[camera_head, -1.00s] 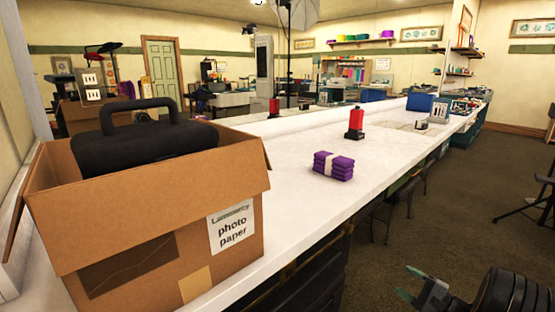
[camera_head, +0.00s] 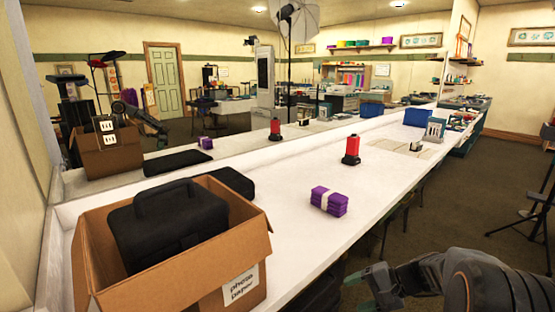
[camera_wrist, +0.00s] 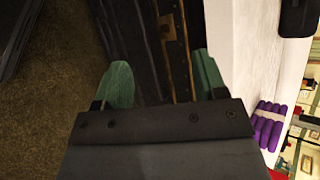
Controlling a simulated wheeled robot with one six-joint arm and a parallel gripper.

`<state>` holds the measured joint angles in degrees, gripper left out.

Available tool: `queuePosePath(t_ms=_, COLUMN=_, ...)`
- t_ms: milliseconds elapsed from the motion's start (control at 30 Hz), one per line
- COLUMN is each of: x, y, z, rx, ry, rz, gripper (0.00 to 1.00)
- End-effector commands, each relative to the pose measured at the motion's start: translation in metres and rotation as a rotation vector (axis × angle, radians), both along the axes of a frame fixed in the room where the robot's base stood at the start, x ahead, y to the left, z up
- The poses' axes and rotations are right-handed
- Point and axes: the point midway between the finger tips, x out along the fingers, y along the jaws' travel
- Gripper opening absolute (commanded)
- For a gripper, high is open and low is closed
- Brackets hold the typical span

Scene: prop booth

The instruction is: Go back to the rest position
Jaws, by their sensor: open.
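My gripper (camera_head: 368,278) is at the lower right in the head view, off the front edge of the counter and apart from everything on it. In the wrist view its two green fingertips (camera_wrist: 159,80) are spread with nothing between them. Beneath them are the dark floor and the dark front of the counter. My arm reaches in from the lower right corner of the head view.
A cardboard photo paper box (camera_head: 178,282) holding a black case (camera_head: 168,222) stands on the white counter (camera_head: 290,235). Another black case (camera_head: 232,182) lies behind it. A purple bundle (camera_head: 329,201) and a red bottle (camera_head: 351,148) stand further along. A tripod (camera_head: 535,210) is at right.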

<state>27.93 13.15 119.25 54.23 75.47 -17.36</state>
Motion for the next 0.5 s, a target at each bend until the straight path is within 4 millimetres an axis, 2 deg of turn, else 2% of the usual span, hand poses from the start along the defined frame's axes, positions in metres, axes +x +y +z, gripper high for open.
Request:
queuePosePath(t_ms=33, x=-0.015, y=0.017, z=0.053, rx=-0.096, ry=-0.004, rz=0.068, gripper=0.65)
queuePosePath(t_ms=100, x=-0.037, y=0.030, z=0.085, rx=-0.231, ry=-0.008, rz=0.148, gripper=0.65)
queuePosePath(t_ms=300, x=-0.087, y=0.047, z=0.168, rx=-0.598, ry=-0.100, rz=0.325, gripper=0.65)
queuePosePath(t_ms=500, x=-0.114, y=0.046, z=0.228, rx=-0.864, ry=-0.242, rz=0.426, gripper=0.65)
